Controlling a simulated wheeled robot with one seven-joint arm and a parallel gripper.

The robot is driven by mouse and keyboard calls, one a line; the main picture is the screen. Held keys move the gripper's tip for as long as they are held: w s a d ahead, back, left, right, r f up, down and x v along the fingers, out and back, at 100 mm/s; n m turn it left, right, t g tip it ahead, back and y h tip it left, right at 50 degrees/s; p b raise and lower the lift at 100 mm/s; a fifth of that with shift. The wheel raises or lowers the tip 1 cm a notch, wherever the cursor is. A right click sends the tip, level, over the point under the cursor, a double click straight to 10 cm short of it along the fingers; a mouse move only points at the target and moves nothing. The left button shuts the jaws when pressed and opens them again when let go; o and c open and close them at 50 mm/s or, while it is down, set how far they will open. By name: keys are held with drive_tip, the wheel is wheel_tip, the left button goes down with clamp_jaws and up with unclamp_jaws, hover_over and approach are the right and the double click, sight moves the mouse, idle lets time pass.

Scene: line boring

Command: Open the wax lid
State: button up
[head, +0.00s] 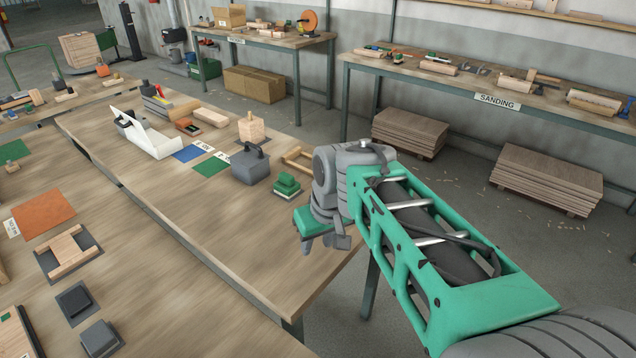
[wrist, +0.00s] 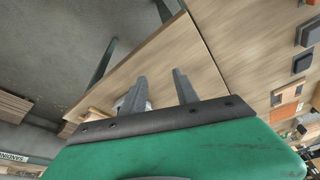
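A dark grey box with a lid and a raised handle (head: 250,163) stands on the wooden bench; it looks like the wax container, and its lid appears shut. My gripper (head: 324,244) is over the bench's right edge, to the right of and nearer than the box, apart from it. In the wrist view my gripper (wrist: 161,88) shows two separated grey fingers with bare bench between and beyond them. It holds nothing. A small pale object partly hidden behind the left finger cannot be made out.
A green stacked block (head: 286,185) and a wooden frame (head: 298,158) stand close to the grey box. A wooden block (head: 251,128) is behind it. Green (head: 211,166) and blue (head: 188,153) mats lie to its left. The bench front (head: 250,240) is clear.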

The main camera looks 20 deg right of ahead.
drive_tip(key=w+d+r+n+y+p, duration=0.1)
drive_tip(key=w+d, duration=0.1)
drive_tip(key=w, duration=0.4)
drive_tip(key=w+d+r+n+p, duration=0.1)
drive_tip(key=w+d+r, duration=0.15)
drive_tip(key=w, duration=0.35)
drive_tip(key=w+d+f+n, duration=0.1)
drive_tip(key=w+d, duration=0.2)
drive_tip(key=w+d+f+n+p, duration=0.1)
drive_tip(key=w+d+f, duration=0.1)
drive_tip(key=w+d, duration=0.2)
drive_tip(key=w+d+f+n+p, duration=0.1)
drive_tip(key=w+d+f, duration=0.1)
drive_tip(key=w+d, duration=0.1)
drive_tip(key=shift+w+d+y, duration=0.15)
drive_tip(key=shift+w+y, duration=0.2)
drive_tip(key=shift+y, duration=0.05)
drive_tip(key=shift+w+d+f, duration=0.1)
drive_tip(key=shift+w+f, duration=0.05)
drive_tip(key=shift+f, duration=0.15)
drive_tip(key=p+x, duration=0.1)
drive_tip(key=x, duration=0.6)
drive_tip(key=shift+w+f, duration=0.15)
drive_tip(key=shift+c, duration=0.2)
clamp_jaws()
